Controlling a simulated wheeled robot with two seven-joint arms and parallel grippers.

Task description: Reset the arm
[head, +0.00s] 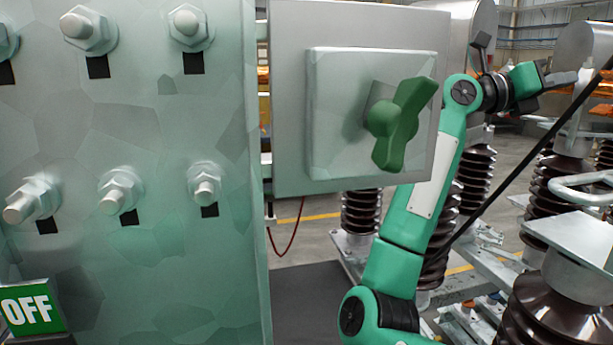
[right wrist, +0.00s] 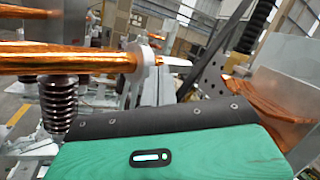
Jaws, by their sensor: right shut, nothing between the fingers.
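My right arm (head: 437,170) is green with black joints and rises on the right side of the head view. It bends at the top, and its wrist turns to the right. My right gripper (head: 560,79) is at the upper right, small and shut with nothing in it. It is apart from the green rotary handle (head: 398,122) on the grey switch box (head: 330,165), which is to its left. The right wrist view shows a green housing with a black edge (right wrist: 160,120) at the bottom; no held object shows there. My left gripper is not in view.
A large metal panel (head: 130,240) with several bolts and an OFF sign (head: 32,307) fills the left. Brown ribbed insulators (head: 565,310) and metal frames stand at the right. In the right wrist view, a copper bar (right wrist: 70,62) crosses close above the housing.

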